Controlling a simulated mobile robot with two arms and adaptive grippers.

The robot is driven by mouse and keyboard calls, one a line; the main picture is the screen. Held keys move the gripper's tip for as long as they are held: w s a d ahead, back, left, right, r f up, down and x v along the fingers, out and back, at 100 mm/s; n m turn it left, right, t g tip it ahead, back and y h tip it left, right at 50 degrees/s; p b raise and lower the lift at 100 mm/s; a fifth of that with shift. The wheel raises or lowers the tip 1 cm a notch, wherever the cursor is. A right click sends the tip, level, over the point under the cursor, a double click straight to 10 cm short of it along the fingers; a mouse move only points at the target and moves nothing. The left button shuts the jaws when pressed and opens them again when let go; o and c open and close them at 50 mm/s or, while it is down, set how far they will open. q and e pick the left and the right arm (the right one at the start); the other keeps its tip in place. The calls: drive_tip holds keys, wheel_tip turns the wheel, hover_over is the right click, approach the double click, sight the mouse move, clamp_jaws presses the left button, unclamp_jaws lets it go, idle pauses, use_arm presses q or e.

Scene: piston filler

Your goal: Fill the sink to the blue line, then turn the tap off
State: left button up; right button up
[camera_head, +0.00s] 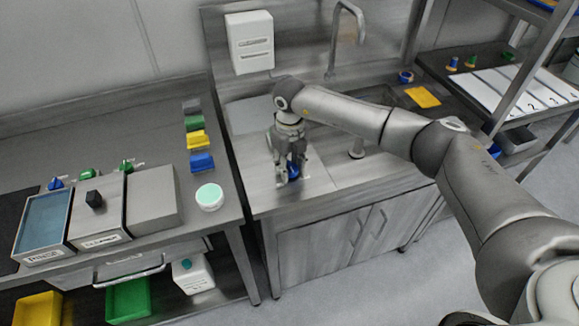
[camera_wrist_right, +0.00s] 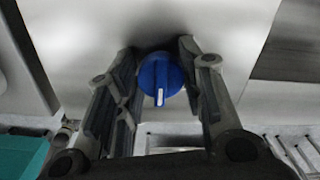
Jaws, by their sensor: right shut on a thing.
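The tall grey tap (camera_head: 348,22) with a curved spout stands at the back of the steel sink unit (camera_head: 320,182). The basin is mostly hidden behind my right arm, and I cannot make out its water or a blue line. My right gripper (camera_head: 288,176) points down over the front left of the unit, shut on a round blue knob (camera_head: 293,170). In the right wrist view, the blue knob (camera_wrist_right: 160,80) with a white mark sits between the two fingers. My left gripper is out of view.
A bench at the left holds a blue-topped tank (camera_head: 45,222), grey boxes, coloured blocks (camera_head: 198,140) and a round mint-topped tub (camera_head: 209,197). A white dispenser (camera_head: 250,42) hangs on the back panel. Shelving stands at the right.

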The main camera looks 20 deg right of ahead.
sight(291, 167)
drive_tip(key=m, duration=0.4)
drive_tip(key=shift+d+m, duration=0.1)
drive_tip(key=shift+m, duration=0.2)
drive_tip(key=m, duration=0.4)
drive_tip(key=shift+b, duration=0.3)
drive_tip(key=shift+m, duration=0.3)
drive_tip(key=o, duration=1)
drive_tip(key=shift+o, duration=0.2)
wheel_tip(291, 167, up, 12)
